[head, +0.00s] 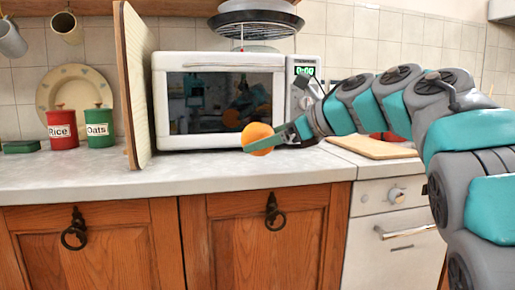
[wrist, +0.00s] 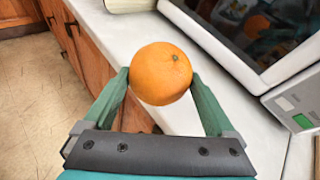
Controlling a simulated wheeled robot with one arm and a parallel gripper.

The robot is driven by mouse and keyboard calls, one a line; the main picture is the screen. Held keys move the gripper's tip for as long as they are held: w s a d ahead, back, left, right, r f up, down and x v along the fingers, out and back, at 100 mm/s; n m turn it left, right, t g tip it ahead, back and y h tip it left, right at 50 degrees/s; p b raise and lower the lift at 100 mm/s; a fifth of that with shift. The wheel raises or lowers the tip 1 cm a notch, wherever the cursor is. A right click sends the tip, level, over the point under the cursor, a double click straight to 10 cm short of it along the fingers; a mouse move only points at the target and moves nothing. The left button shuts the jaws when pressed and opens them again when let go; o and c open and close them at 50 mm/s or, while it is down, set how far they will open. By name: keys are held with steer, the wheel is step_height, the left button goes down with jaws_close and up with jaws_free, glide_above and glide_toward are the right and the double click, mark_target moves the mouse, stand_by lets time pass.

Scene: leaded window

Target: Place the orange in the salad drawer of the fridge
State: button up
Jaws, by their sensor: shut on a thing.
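The orange (head: 258,137) is held between the fingers of my gripper (head: 262,142), in front of the microwave and above the counter's front part in the head view. In the wrist view the orange (wrist: 160,74) sits between the two green fingertips of my gripper (wrist: 160,82), which is shut on it. The fridge and its salad drawer are not in view.
A white microwave (head: 220,146) stands on the grey counter (head: 215,176), beside an upright board (head: 138,85). Red and green tins (head: 62,128) and a plate are at the left. A wooden board (head: 368,147) lies over the white stove (head: 390,240). Wooden cupboards (head: 90,245) are below.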

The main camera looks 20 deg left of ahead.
steer(key=p, duration=0.3)
glide_above(257, 163)
steer(key=shift+s+f, duration=0.2)
steer(key=shift+f, duration=0.35)
steer(key=shift+d+f+b, duration=0.1)
steer(key=shift+f+b, duration=0.25)
steer(key=shift+f, duration=1.4)
steer(key=shift+f, duration=0.1)
steer(key=shift+f, duration=0.1)
steer(key=o, duration=1.2)
steer(key=shift+o, duration=0.2)
steer(key=shift+r, duration=0.3)
steer(key=b+v, duration=0.1)
steer(key=v, duration=1.1)
